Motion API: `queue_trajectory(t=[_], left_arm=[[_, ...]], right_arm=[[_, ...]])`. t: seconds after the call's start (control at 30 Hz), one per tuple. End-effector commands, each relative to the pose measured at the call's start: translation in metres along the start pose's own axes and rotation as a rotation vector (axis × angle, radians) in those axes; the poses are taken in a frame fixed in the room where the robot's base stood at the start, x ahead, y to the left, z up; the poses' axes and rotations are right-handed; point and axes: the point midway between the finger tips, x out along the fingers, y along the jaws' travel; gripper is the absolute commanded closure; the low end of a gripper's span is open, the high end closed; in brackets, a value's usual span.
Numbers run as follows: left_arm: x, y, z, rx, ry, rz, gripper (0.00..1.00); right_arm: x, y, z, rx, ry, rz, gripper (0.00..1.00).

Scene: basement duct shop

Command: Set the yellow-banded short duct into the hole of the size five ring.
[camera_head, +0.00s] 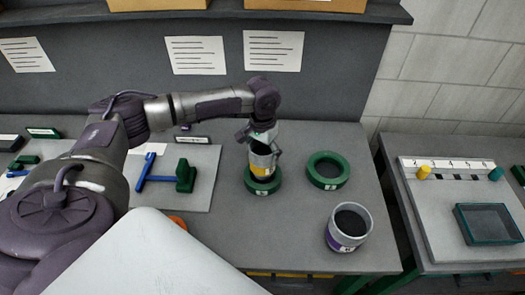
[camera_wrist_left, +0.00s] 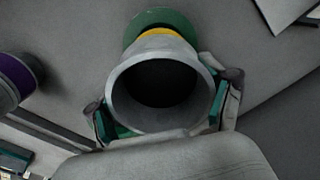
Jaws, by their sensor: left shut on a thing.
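The yellow-banded short duct (camera_head: 262,162) is a grey open tube, upright or nearly so, with a yellow band near its lower end. My left gripper (camera_head: 262,146) is shut on its upper part, with fingers on both sides in the left wrist view (camera_wrist_left: 160,112). The duct's open mouth (camera_wrist_left: 160,88) faces the wrist camera. The duct's lower end overlaps a green ring (camera_head: 263,187) with a white tag; I cannot tell whether it is inside the hole or just above. A second green ring (camera_head: 328,183) lies to the right, its hole empty. The tag digits are too small to read surely. My right gripper is out of view.
A larger purple-banded duct (camera_head: 348,227) stands at the bench's front right. Blue and green tools (camera_head: 163,180) lie on a pale sheet at left. A side table (camera_head: 450,258) on the right holds a teal-edged tray (camera_head: 489,224) and small pegs. Bench behind the rings is clear.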

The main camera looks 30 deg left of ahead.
Motion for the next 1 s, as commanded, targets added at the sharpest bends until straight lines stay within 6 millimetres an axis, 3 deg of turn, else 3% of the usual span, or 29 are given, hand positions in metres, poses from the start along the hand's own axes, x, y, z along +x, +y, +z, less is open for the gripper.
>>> queue_trajectory(t=[1.0], left_arm=[[0.031, 0.000, 0.000, 0.000, 0.000, 0.001, 0.64]], right_arm=[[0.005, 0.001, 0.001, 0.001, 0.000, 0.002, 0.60]])
